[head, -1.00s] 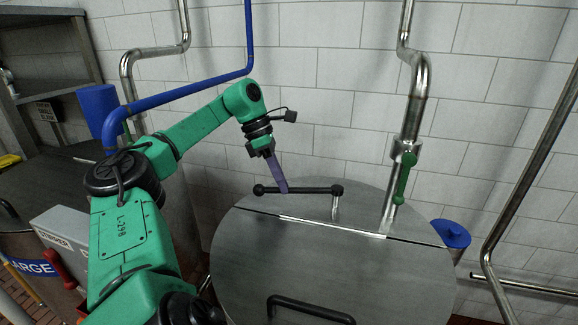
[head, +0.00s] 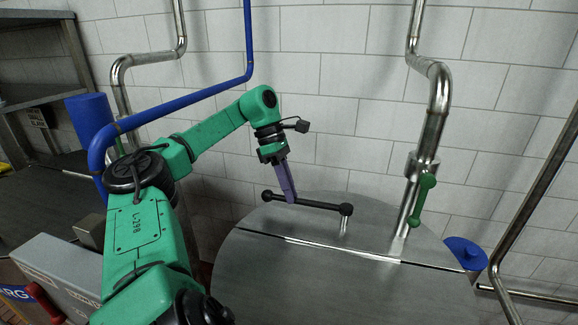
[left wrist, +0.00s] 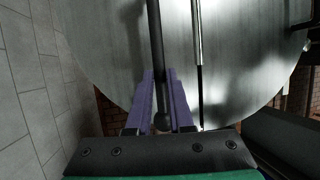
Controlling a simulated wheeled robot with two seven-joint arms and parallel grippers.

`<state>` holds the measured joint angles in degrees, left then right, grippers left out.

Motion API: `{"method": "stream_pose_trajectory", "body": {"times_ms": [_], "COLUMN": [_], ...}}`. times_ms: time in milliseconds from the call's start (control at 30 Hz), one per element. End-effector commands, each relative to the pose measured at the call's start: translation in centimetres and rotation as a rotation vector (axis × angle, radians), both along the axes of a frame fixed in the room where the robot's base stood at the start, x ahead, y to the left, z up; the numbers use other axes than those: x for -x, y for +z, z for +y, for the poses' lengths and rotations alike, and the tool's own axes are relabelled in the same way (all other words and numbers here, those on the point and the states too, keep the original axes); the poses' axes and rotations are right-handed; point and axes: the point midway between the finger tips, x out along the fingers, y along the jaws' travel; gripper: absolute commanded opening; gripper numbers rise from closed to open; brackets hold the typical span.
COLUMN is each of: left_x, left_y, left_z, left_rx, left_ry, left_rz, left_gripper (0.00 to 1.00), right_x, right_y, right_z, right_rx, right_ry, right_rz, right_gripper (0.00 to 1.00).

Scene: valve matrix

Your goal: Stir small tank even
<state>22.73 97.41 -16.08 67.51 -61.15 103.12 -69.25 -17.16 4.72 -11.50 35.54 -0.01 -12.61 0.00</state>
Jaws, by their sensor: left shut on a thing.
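A round grey metal tank lid (head: 330,285) fills the lower middle of the head view; it also shows in the left wrist view (left wrist: 100,40). A black stirring crank (head: 318,204) with ball ends lies across its far part, and a short metal post (head: 343,226) stands under its right end. My left gripper (head: 291,199), with purple fingers, is shut on the crank near its left end. In the left wrist view the crank bar (left wrist: 157,45) runs between the fingers (left wrist: 161,92), with a ball end (left wrist: 161,122) near the palm. My right gripper is not in view.
A steel pipe with a green valve handle (head: 423,200) rises behind the lid's right side. A blue cap (head: 466,252) sits at the right. A blue pipe (head: 165,104) passes behind my left arm. A grey labelled box (head: 55,272) stands at lower left. A tiled wall closes the back.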

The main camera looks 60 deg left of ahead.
Motion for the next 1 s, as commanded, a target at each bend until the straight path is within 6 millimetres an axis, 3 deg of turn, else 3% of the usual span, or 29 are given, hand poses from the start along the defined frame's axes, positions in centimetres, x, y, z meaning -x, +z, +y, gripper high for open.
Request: {"method": "stream_pose_trajectory", "body": {"times_ms": [33, 67, 100, 133, 400, 533, 767, 800, 867, 1000], "left_x": [-0.1, -0.1, -0.1, -0.1, -0.1, 0.0, 0.5, 0.7, 0.9, 1.0], "left_y": [0.3, 0.3, 0.3, 0.3, 0.2, 1.2, 6.9, 6.4, 7.3, 10.6], "left_z": [0.1, 0.1, 0.1, 0.1, 0.0, 0.3, 2.6, 3.1, 3.6, 4.9], "left_rx": [-0.002, -0.002, -0.002, -0.001, -0.001, 0.000, -0.003, -0.004, -0.005, -0.008], "left_ry": [0.003, 0.003, 0.003, 0.003, 0.002, 0.003, 0.006, 0.010, 0.010, 0.008], "left_rz": [-0.010, -0.010, -0.010, -0.009, -0.005, -0.004, 0.002, 0.005, 0.005, 0.001], "left_gripper": [0.00, 0.31, 0.46, 0.50, 0.50, 0.50, 0.50, 0.50, 0.50, 0.50], "right_x": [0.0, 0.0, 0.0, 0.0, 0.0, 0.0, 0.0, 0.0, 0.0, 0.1], "right_y": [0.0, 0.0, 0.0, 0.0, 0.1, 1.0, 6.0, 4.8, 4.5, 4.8], "right_z": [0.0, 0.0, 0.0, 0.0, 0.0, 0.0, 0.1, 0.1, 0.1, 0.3], "right_rx": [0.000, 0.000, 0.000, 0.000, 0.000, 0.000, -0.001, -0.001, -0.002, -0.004], "right_ry": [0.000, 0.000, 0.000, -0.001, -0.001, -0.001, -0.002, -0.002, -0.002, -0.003], "right_rz": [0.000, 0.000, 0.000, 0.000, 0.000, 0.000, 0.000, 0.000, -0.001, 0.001], "right_gripper": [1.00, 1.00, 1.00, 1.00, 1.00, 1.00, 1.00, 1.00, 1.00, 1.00]}}
